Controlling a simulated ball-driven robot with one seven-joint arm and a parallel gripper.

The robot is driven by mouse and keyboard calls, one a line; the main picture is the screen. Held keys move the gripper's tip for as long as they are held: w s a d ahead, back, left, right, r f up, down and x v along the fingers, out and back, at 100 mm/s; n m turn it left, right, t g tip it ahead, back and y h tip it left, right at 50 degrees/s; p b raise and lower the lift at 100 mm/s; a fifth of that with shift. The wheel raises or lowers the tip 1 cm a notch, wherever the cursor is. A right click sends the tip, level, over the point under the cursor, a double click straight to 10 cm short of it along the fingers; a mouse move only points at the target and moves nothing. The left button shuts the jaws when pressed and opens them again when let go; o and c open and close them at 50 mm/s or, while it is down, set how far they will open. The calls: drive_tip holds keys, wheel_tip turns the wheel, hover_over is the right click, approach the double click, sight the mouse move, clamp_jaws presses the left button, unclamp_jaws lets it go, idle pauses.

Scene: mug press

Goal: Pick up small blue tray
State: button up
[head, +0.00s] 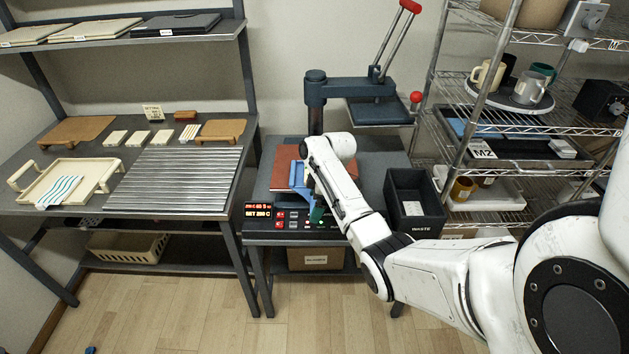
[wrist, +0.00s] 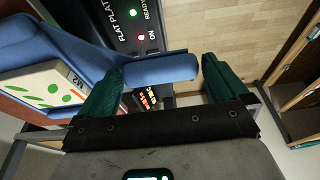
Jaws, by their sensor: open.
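The small blue tray (head: 297,176) sits on the reddish-brown plate of the press in the head view, mostly hidden behind my arm. In the wrist view the blue tray (wrist: 85,62) fills the left side, and its blue bar reaches between my two green fingertips. A white piece (wrist: 42,92) with green and red marks and an M2 label lies in it. My gripper (wrist: 163,87) is open, with the bar between its fingers and a gap on the right finger's side. In the head view my gripper (head: 316,213) is at the press's front edge, partly hidden.
The press (head: 316,92) has its upper part raised. A control panel (head: 283,218) runs along its front. A black bin (head: 414,205) stands to the right, close to my arm. A table with a ribbed plate (head: 178,178) and a cream tray (head: 103,175) is at left. Wire shelves stand at right.

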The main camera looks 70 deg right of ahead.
drive_tip(key=shift+c, duration=0.3)
drive_tip(key=c, duration=0.7)
drive_tip(key=shift+c, duration=0.9)
drive_tip(key=shift+r, duration=0.2)
